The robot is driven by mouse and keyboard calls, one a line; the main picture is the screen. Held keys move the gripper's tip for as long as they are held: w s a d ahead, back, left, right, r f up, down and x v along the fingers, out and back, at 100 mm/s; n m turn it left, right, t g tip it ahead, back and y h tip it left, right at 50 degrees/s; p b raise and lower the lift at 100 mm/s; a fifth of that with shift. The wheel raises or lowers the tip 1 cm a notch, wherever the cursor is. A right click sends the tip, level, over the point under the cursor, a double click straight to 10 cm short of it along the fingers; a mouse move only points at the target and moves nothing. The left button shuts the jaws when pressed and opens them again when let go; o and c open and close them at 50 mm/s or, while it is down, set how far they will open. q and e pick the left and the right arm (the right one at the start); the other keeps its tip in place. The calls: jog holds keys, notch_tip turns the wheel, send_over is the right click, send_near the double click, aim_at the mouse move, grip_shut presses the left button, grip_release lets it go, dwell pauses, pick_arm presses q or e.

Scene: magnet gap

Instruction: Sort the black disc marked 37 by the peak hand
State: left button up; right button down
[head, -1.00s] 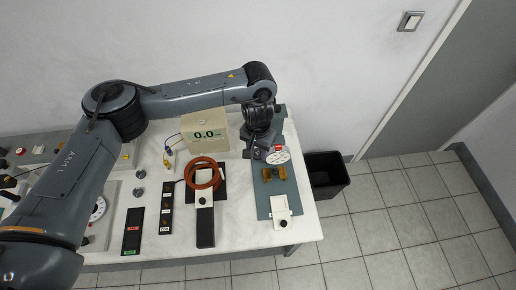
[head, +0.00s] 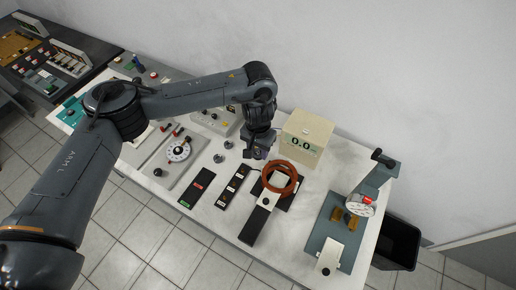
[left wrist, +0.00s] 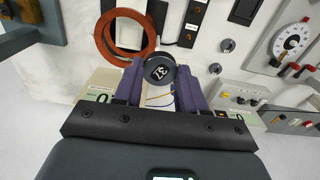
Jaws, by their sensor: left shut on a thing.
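In the left wrist view, a black disc (left wrist: 160,70) marked 37 sits between the two purple fingers of my left gripper (left wrist: 159,88), which is shut on it. In the head view my left gripper (head: 258,152) hangs above the table, left of the cream box (head: 306,138) reading 0.0 and behind the orange ring coil (head: 279,178); I cannot make out the disc there. A round white gauge (head: 358,208) with a red mark stands on a grey-blue base at the right; its hand is too small to read. A black tray (head: 197,188) has red and green end labels. My right gripper is not in view.
A black strip with several wells (head: 233,187) lies beside the tray. A black slide (head: 258,224) runs from under the coil. Two small grey knobs (head: 219,158) stand near a panel with a white dial (head: 179,150). A black bin (head: 397,243) stands off the table's right end.

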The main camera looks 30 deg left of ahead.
pick_arm(q)
jog(key=shift+m, duration=0.5)
jog(key=m, duration=0.3)
jog(key=shift+w, duration=0.2)
jog(key=m, duration=0.4)
jog(key=shift+w+r+m, duration=0.15)
jog(key=shift+w+m, duration=0.15)
jog(key=shift+w, duration=0.05)
jog(key=shift+w+d+r+m, duration=0.2)
jog(key=shift+w+r+m, duration=0.05)
jog(key=shift+m, duration=0.65)
jog(key=s+a+f+m+b, duration=0.15)
jog(key=a+f+m, duration=0.35)
jog(key=m, duration=0.6)
jog(key=s+a+f+m, duration=0.2)
jog(key=a+f+m, duration=0.1)
jog(key=a+m, duration=0.55)
jog(key=shift+m, duration=0.25)
jog(key=shift+s+a+f+b, duration=0.15)
jog(key=shift+s+a+f, duration=1.55)
jog(key=shift+s, duration=0.9)
jog(key=shift+s+a+f+b, duration=0.2)
jog(key=shift+s+a+f, duration=1.15)
jog(key=shift+s+f, duration=1)
jog(key=shift+s+a+f+b, duration=0.15)
jog(key=shift+s+a+f, duration=1.45)
jog(key=shift+s, duration=1.25)
